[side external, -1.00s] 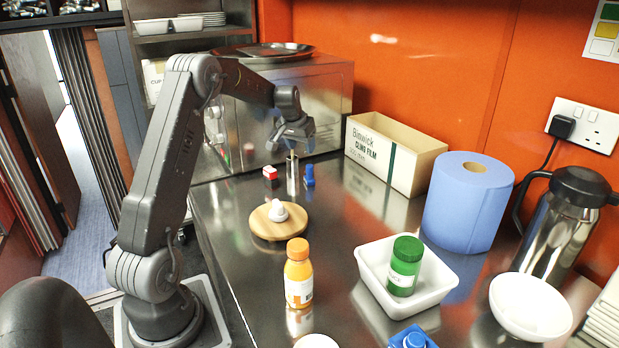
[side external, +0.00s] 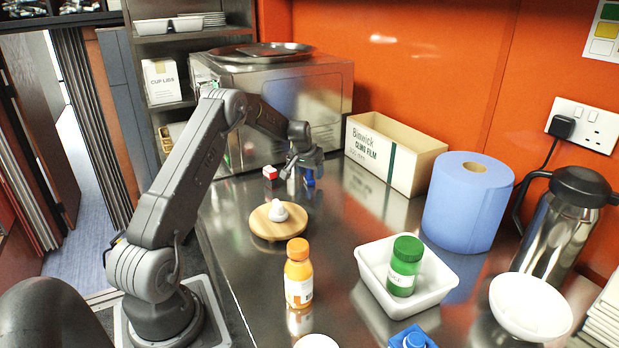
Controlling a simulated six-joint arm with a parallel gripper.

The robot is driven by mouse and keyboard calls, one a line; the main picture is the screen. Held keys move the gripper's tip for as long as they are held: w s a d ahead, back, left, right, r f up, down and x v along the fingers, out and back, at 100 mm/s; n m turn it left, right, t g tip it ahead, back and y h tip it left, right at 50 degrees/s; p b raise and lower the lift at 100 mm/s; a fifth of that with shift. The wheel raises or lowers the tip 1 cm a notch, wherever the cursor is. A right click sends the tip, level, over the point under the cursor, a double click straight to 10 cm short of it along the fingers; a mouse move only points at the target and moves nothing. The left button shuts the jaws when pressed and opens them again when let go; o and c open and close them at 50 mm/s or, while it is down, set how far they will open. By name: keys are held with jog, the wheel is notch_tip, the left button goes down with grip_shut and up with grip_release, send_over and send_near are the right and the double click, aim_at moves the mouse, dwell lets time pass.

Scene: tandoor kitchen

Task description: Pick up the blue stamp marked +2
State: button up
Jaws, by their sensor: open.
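A small blue stamp (side external: 310,181) stands on the steel counter near the back, partly hidden by my gripper. Its marking is too small to read. My gripper (side external: 301,175) is open and low, with its fingers down around or just beside this stamp; I cannot tell which. A larger-looking blue object (side external: 413,339) with a round top is cut off by the bottom edge in front; no +2 can be read on it.
A red and white block (side external: 270,173) sits just left of my gripper. A round wooden board (side external: 264,226) with a white knobbed piece (side external: 278,211) lies in front. An orange bottle (side external: 298,272), a white tray (side external: 446,275) with a green jar (side external: 404,265), and a cling film box (side external: 382,158) stand around.

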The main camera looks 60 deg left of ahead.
jog(key=c, duration=1)
